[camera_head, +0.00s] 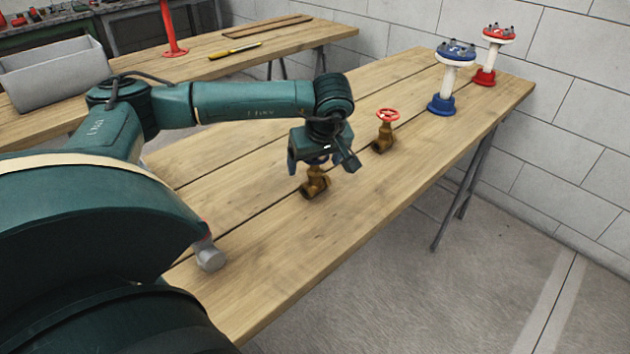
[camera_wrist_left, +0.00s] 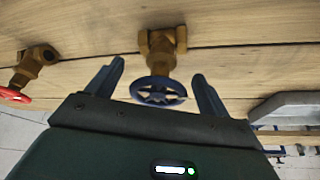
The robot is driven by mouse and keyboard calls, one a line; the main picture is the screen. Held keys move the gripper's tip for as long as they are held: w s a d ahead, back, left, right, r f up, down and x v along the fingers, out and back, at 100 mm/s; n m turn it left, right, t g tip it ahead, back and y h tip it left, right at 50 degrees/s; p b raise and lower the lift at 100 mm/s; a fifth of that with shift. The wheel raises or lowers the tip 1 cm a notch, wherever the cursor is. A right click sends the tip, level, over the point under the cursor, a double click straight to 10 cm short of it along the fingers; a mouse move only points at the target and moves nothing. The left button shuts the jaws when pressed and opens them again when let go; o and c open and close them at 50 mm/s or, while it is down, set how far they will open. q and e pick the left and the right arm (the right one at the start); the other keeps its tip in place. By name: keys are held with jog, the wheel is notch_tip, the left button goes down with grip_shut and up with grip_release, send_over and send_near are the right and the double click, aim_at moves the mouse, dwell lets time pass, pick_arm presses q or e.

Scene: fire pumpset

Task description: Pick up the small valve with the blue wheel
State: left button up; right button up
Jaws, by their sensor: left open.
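The small valve with the blue wheel has a brass body (camera_head: 315,183) and stands on the wooden table under my left gripper (camera_head: 324,160). In the left wrist view its blue wheel (camera_wrist_left: 158,91) shows between the two fingers of my left gripper (camera_wrist_left: 160,78), with a gap on each side. The fingers are open and hold nothing. In the head view the gripper hides most of the blue wheel. My right gripper is not in view.
A similar brass valve with a red wheel (camera_head: 387,116) stands farther back. A blue flanged piece (camera_head: 450,80) and a red flanged piece (camera_head: 487,65) stand at the table's far end. A grey bin (camera_head: 55,75) sits on another table at left.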

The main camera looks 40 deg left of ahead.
pick_arm(q)
jog(key=shift+a+f, duration=0.15)
jog(key=shift+f, duration=0.3)
jog(key=shift+w, duration=0.1)
jog(key=shift+r, duration=0.1)
grip_shut()
dwell(0.4)
